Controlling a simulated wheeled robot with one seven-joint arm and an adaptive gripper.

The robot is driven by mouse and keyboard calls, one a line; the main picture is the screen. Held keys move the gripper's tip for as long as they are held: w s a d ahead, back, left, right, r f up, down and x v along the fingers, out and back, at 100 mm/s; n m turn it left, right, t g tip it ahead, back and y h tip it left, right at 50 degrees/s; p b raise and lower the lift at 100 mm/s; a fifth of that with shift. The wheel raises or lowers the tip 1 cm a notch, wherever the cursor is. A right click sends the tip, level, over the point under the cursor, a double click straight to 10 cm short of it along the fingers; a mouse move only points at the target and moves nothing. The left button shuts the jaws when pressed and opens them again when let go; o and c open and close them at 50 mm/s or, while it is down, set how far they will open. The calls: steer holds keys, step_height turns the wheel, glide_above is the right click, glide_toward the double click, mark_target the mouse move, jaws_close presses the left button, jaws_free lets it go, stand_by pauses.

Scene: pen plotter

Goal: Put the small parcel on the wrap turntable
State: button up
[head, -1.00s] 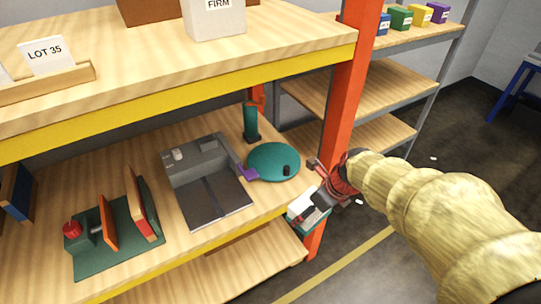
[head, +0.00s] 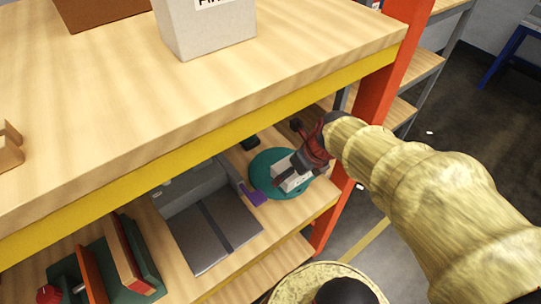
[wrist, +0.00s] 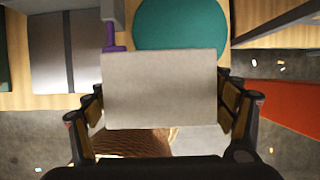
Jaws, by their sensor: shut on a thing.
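The small parcel (wrist: 160,88) is a plain pale grey-white box. My gripper (wrist: 160,108) is shut on it, with a finger on each side. In the head view the parcel (head: 288,176) shows in front of the round teal wrap turntable (head: 263,166). In the wrist view the turntable (wrist: 180,25) lies beyond the parcel, which covers its near edge. Whether the parcel touches the turntable cannot be told. The turntable's right part is hidden by my gripper and the parcel in the head view.
A grey plotter bed (head: 212,232) with a purple piece (head: 253,195) lies left of the turntable. The upper shelf with its yellow edge (head: 200,150) hangs above. An orange post (head: 385,90) stands close to my arm.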

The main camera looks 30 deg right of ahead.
steer(key=w+f+b, duration=0.2)
steer(key=w+f, duration=0.1)
steer(key=w, duration=0.1)
steer(key=w+d+f+b, duration=0.1)
steer(key=w+f+b, duration=0.1)
steer(key=w, duration=0.3)
steer(key=w+d+f+b, duration=0.1)
steer(key=w+f+b, duration=0.1)
steer(key=w+f, duration=0.2)
steer(key=shift+w+d, duration=0.15)
steer(key=shift+w+f+b, duration=0.15)
steer(key=shift+f+b, duration=0.25)
steer(key=shift+b, duration=0.05)
steer(key=shift+w+d+f+b, duration=0.15)
steer(key=shift+f+b, duration=0.55)
steer(key=shift+f, duration=0.85)
steer(key=o, duration=1.5)
steer(key=shift+f, duration=0.15)
steer(key=shift+o, duration=0.2)
